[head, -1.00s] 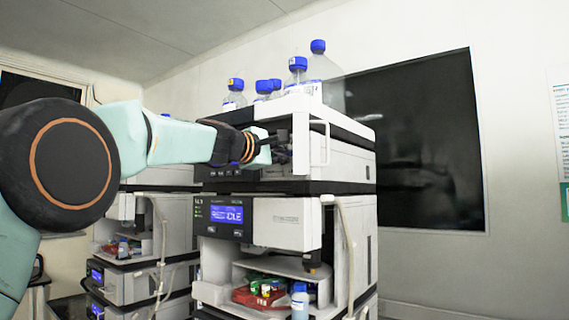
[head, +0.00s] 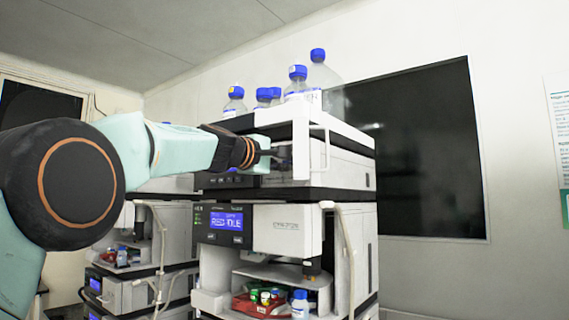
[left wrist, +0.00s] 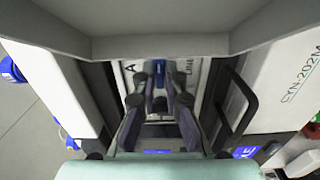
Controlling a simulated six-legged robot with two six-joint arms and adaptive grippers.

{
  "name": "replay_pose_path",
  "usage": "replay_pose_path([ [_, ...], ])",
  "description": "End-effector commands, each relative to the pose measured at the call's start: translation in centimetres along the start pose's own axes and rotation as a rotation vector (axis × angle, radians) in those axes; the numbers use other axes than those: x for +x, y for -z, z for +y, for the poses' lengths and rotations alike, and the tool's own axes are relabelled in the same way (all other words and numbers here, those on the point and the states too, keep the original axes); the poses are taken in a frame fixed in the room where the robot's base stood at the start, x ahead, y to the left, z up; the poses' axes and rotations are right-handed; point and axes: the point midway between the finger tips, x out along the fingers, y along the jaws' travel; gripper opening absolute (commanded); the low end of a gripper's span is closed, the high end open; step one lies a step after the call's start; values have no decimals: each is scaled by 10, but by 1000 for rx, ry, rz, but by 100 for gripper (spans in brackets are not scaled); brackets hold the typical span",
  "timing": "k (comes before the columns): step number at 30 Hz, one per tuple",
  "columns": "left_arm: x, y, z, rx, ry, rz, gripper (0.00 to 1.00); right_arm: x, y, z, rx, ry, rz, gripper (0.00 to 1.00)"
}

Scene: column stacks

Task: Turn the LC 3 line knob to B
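The column stack's upper module (head: 345,160) stands in front of me, above a module with a lit display (head: 226,222). My left gripper (head: 285,158) reaches its front from the left, below the white shelf edge. In the left wrist view, its two dark fingers (left wrist: 159,85) stand apart and point at a white panel with the letter A (left wrist: 130,66) and part of the word LINE (left wrist: 180,72). The fingers cover the panel's middle, so the LC 3 line knob and its setting cannot be made out. Contact with it cannot be told. My right gripper is not in view.
A white shelf (head: 290,116) bears several blue-capped bottles (head: 320,76) above my gripper. A black handle (left wrist: 236,101) stands close right of the fingers in the wrist view. Below, an open bay holds a red tray (head: 243,307) with vials. Another stack (head: 120,290) stands at the left.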

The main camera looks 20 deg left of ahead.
Motion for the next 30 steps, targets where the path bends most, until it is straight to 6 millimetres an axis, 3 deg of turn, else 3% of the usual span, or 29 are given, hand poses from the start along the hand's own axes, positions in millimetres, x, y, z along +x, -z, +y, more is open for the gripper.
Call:
replay_pose_path([
  [14,-3,0,0,-1,1,0,18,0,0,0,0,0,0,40],
  [30,-58,-1,0,-2,1,0,18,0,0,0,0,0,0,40],
])
